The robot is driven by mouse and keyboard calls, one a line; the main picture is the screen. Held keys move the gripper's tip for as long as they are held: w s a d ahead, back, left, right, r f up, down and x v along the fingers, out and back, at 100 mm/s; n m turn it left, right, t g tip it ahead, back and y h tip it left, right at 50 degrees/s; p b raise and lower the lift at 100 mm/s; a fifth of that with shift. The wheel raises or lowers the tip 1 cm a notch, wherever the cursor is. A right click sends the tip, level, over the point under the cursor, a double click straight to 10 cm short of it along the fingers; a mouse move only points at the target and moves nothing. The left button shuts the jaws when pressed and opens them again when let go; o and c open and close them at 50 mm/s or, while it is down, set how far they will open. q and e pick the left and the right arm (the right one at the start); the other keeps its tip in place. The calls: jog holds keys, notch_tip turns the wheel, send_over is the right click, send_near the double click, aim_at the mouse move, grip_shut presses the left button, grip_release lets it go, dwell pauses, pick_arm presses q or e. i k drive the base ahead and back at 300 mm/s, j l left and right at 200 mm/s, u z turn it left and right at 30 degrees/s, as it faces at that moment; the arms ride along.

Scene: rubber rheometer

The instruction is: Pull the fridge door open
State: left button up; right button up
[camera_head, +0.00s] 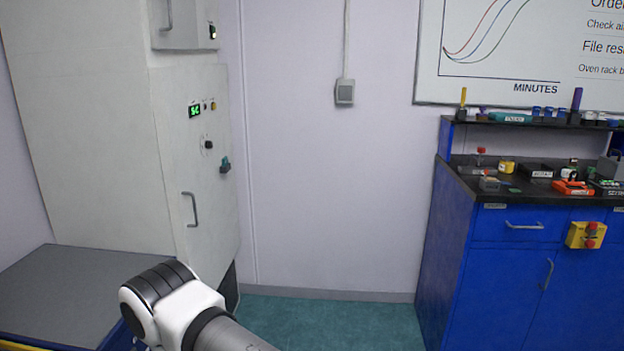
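The fridge (92,140) is a tall off-white cabinet at the left. Its lower door (205,150) faces right and looks shut. The door carries a green lit display (194,111), apparently reading 5C, small buttons and a dark knob. A grey vertical bar handle (191,209) sits low on the door, with nothing touching it. A separate upper door or panel (184,22) has its own handle, partly cut off by the top edge. A white and black part of one of my arms is at the bottom, below the handle. Neither gripper shows.
A low grey-topped surface (60,285) stands left, in front of the fridge. A blue cabinet bench (500,280) with a black top and several small items is at the right. Green floor (330,322) lies open between. A wall switch (344,92) and whiteboard (515,50) are behind.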

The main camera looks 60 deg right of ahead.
aim_at(202, 192)
jog(key=z, duration=1.35)
